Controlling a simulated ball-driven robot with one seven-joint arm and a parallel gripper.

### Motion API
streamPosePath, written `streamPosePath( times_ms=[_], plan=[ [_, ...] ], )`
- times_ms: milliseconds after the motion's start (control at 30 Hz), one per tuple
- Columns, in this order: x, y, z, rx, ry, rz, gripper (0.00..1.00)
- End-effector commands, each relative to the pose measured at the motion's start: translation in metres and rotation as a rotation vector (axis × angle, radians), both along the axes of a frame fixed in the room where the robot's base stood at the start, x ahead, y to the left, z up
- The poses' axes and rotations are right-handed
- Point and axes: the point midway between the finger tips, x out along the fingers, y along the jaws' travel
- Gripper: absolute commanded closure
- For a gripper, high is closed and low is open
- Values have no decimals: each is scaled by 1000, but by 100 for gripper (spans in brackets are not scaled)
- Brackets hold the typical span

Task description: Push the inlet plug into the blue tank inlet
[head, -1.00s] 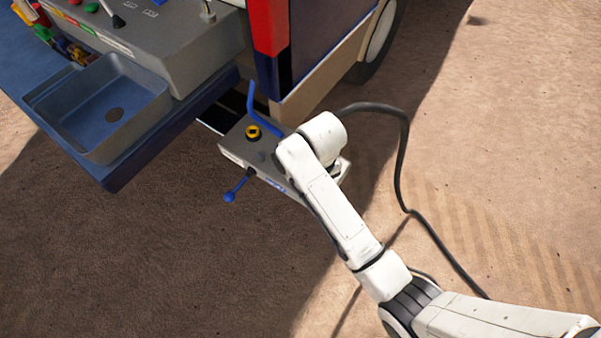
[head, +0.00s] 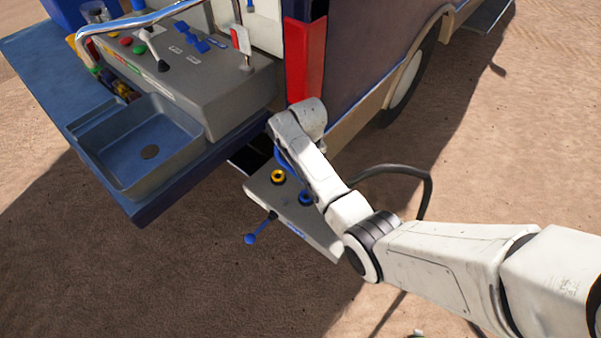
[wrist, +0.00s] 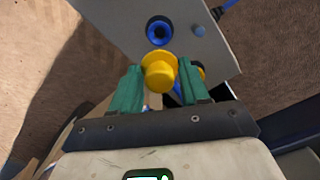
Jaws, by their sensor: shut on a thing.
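In the wrist view, the green fingers of my gripper (wrist: 159,88) are shut on the yellow inlet plug (wrist: 159,72), which has a wide flange. The blue tank inlet (wrist: 159,30), a blue ring with a dark hole, lies just beyond the plug in the grey panel. The plug looks apart from it; the exact gap is unclear. My gripper and the plug are hidden there behind my arm.
The grey panel (head: 318,232) juts out low behind the vehicle, with a blue-knobbed lever (head: 258,232) at its front edge. A blue counter with a sink (head: 140,150) stands left, next to a control box (head: 225,95). A dark hose (head: 425,185) runs right. Sandy ground is open.

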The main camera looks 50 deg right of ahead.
Motion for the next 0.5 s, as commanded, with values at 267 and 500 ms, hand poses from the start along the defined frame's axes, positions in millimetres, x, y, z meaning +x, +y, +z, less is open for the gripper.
streamPosePath(
  times_ms=[267, 500],
  plan=[
    [0, 0, -19, 0, 0, 0, 84],
    [0, 0, -41, 0, -1, 0, 84]
  ],
)
